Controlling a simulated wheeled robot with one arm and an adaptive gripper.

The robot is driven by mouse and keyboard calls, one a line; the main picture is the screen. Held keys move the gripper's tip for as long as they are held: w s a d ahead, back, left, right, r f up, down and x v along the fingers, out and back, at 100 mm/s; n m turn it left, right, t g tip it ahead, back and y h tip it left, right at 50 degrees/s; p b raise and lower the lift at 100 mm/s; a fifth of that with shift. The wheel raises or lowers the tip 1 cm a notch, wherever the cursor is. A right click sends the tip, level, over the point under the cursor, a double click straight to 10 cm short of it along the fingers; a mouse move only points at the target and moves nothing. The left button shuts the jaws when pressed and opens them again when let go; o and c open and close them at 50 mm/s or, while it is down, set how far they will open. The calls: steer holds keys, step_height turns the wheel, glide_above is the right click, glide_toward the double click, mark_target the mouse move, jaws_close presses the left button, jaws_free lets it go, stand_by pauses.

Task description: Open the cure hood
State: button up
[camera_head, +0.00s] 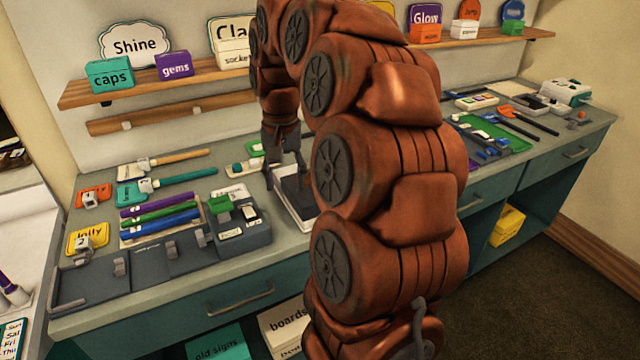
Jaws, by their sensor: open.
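My gripper (285,172) points down over the middle of the workbench, its dark fingers spread apart. Just below it is a low white box with a dark top (291,190), partly hidden behind my arm. This may be the cure hood, but I can read no label on it. I cannot tell whether a finger touches it or whether its top is shut. A pale boxy device (565,92) stands at the far right end of the bench.
A dark fixture with clamps (180,262) lies at the front left, near purple, green and blue tubes (160,215). Brushes and label cards lie behind. A green mat (492,134) with tools is to the right. A shelf (150,88) with small boxes hangs above.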

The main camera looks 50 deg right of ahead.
steer(key=d+m, duration=0.1)
steer(key=d, duration=0.3)
steer(key=d+m, duration=0.1)
steer(key=d, duration=0.3)
steer(key=w+d+m, duration=0.1)
steer(key=d, duration=0.2)
steer(key=shift+d+f+m, duration=0.25)
steer(key=shift+d+m, duration=0.15)
steer(key=shift+f+p, duration=0.8)
steer(key=shift+f, duration=3)
steer(key=shift+c, duration=0.4)
jaws_close()
